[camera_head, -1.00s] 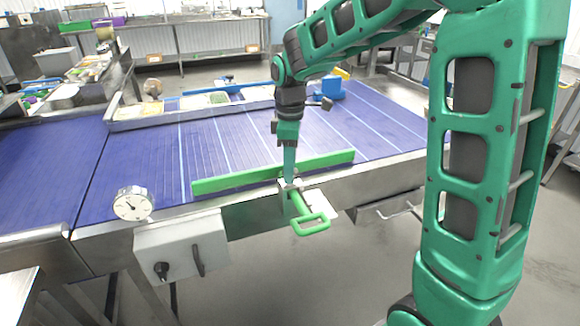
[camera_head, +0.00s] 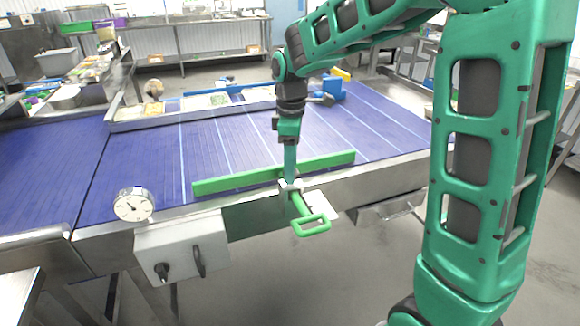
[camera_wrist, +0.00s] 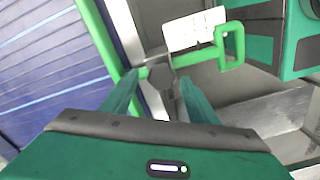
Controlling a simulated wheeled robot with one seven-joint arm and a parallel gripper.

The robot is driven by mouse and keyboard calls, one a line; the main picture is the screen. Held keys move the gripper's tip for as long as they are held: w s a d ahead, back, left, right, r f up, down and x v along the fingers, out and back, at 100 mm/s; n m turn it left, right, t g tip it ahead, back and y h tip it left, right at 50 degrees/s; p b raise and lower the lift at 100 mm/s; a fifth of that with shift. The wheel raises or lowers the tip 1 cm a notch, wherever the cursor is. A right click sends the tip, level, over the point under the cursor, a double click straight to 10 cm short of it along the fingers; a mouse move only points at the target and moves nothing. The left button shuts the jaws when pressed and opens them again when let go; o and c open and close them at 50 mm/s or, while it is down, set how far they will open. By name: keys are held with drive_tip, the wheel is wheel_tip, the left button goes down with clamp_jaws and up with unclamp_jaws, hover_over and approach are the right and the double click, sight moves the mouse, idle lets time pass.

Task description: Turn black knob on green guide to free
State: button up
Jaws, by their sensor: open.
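The green guide is a long bar (camera_head: 235,180) lying across the near side of the blue belt, with a green arm ending in a loop handle (camera_head: 314,228) over the front edge. In the wrist view the bar (camera_wrist: 103,42) runs down the left and the loop handle (camera_wrist: 232,45) is at upper right. My gripper (camera_wrist: 158,80) points down over the joint between bar and handle, fingers open and apart. A small grey and dark clamp part (camera_wrist: 158,73) shows between the fingertips. The black knob is not clearly distinguishable, and its setting cannot be told.
A white card (camera_wrist: 193,30) is beside the handle. The steel conveyor edge (camera_head: 370,178) runs beneath the guide. A grey control box (camera_head: 182,247) with a black knob (camera_head: 162,270) and a round dial gauge (camera_head: 133,205) stand to the left. The blue belt (camera_head: 375,115) behind is mostly clear.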

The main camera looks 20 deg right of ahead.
wheel_tip(320, 180, up, 10)
idle(0.4)
drive_tip(key=shift+d+f, duration=0.1)
drive_tip(key=shift+f, duration=0.05)
drive_tip(key=s+d+f+m, duration=0.3)
drive_tip(key=s+d+m, duration=0.2)
drive_tip(key=s, duration=0.5)
drive_tip(key=s+d+f+m, duration=0.3)
drive_tip(key=s+d+m, duration=0.3)
drive_tip(key=s, duration=0.4)
drive_tip(key=s+d+f+m, duration=0.3)
drive_tip(key=s+d+m, duration=0.3)
drive_tip(key=s+m, duration=0.2)
drive_tip(key=s, duration=0.2)
drive_tip(key=shift+s+f, duration=0.25)
drive_tip(key=shift+s, duration=0.1)
drive_tip(key=shift+w+f, duration=0.25)
drive_tip(key=shift+w, duration=0.4)
